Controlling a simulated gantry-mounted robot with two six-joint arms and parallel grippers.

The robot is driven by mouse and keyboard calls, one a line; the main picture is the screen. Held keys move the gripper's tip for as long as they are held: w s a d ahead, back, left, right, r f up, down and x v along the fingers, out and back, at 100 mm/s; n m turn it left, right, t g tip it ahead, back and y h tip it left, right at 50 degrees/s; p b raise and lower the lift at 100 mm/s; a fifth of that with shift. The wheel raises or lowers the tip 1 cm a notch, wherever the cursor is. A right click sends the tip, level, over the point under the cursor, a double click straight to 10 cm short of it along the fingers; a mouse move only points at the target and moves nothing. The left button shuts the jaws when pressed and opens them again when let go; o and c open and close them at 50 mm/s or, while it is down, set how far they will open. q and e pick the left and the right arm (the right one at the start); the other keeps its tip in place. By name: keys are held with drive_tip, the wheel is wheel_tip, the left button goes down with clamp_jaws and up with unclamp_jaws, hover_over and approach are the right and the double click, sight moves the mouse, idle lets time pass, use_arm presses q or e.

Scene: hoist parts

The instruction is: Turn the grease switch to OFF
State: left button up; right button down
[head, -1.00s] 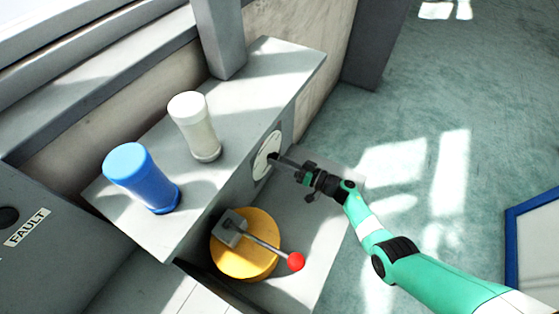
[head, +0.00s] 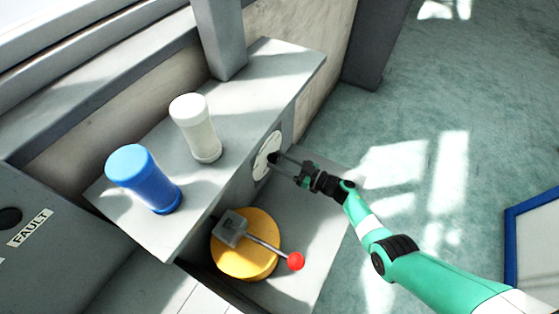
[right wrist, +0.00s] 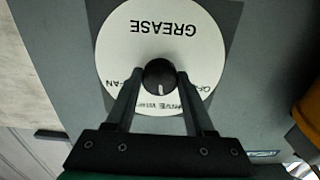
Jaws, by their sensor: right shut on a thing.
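The grease switch is a round black knob (right wrist: 159,75) on a white round dial (right wrist: 150,30) lettered GREASE, which appears upside down in the right wrist view. The knob's white mark points down in that view, towards partly hidden lettering; a label starting with "OF" is at the right, partly covered by a finger. In the head view the dial (head: 262,165) is on the side face of a grey console. My right gripper (head: 277,160) is shut on the knob, one finger on each side of it. My left gripper is not in view.
A blue cylinder (head: 143,180) and a white cylinder (head: 194,128) stand on the console top (head: 245,100). Below the dial, a yellow disc (head: 245,262) carries a lever with a red ball (head: 296,261). Open floor (head: 430,110) lies to the right.

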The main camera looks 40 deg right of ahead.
drive_tip(key=n, duration=0.5)
drive_tip(key=shift+n, duration=0.4)
drive_tip(key=n+b, duration=0.1)
drive_tip(key=n, duration=0.4)
drive_tip(key=shift+n, duration=0.3)
drive_tip(key=shift+c, duration=1.3)
unclamp_jaws()
drive_tip(key=shift+s+d, duration=0.1)
drive_tip(key=shift+s, duration=0.1)
drive_tip(key=p+v, duration=0.4)
drive_tip(key=v, duration=0.7)
drive_tip(key=shift+s, duration=0.15)
